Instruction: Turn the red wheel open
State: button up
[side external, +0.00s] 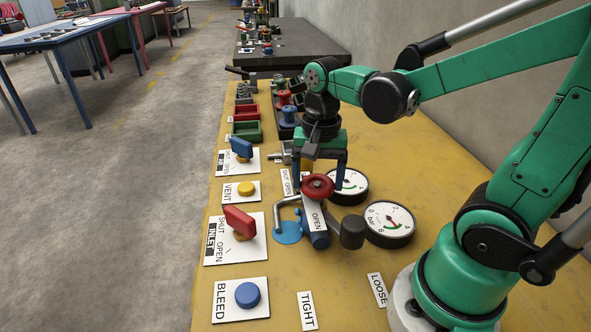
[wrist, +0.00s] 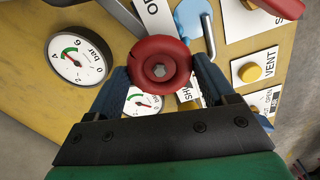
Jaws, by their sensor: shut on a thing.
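The red wheel (side external: 317,185) is a small round handwheel on top of a fitting above the yellow bench, beside a label reading OPEN (side external: 315,220). In the wrist view the wheel (wrist: 160,58) shows face-on with a grey nut at its centre. My gripper (wrist: 161,72) is shut on the wheel, with one dark blue finger against each side of its rim. In the side view my gripper (side external: 319,184) points down over the wheel. The wheel's stem is mostly hidden.
Two pressure gauges (side external: 389,223) stand right of the wheel. A red lever (side external: 240,221), yellow VENT button (side external: 246,188) and blue BLEED button (side external: 248,295) line the left edge.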

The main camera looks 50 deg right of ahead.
jog(key=n, duration=1.4)
jog(key=shift+n, duration=0.3)
jog(key=n, duration=0.3)
jog(key=shift+n, duration=0.3)
jog(key=n, duration=0.3)
jog(key=shift+n, duration=0.4)
jog(key=n, duration=0.4)
jog(key=shift+n, duration=1.7)
jog(key=o, duration=1.2)
